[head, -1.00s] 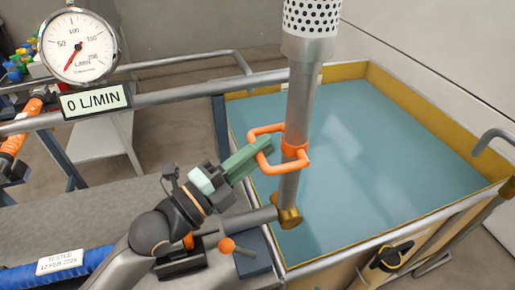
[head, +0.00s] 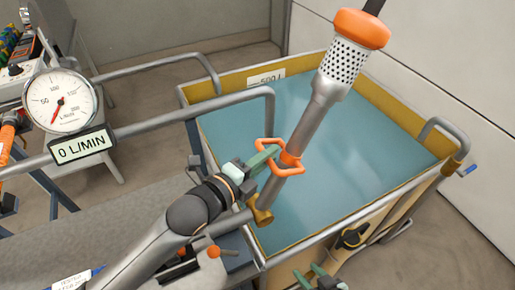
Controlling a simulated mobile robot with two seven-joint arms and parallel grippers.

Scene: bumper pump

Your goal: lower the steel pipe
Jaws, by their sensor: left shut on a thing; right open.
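The steel pipe (head: 317,119) leans to the right over the blue water of the tank. Its perforated strainer (head: 344,62) and an orange cap (head: 362,28) are at the upper end. Its lower end meets a brass joint (head: 263,209) near the tank's front left corner. An orange handle (head: 291,170) is fixed around the lower pipe. My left gripper (head: 268,157) is shut on this handle, its green fingers at the handle's left side. My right gripper (head: 318,273) is at the bottom edge, in front of the tank, open and partly cut off.
The yellow-rimmed tank (head: 408,101) of water has open room right of the pipe. A metal rail (head: 190,113) runs along its left. A gauge (head: 61,101) and a 0 L/MIN display (head: 82,146) are at left. An orange-knobbed lever (head: 214,251) sits below my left arm.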

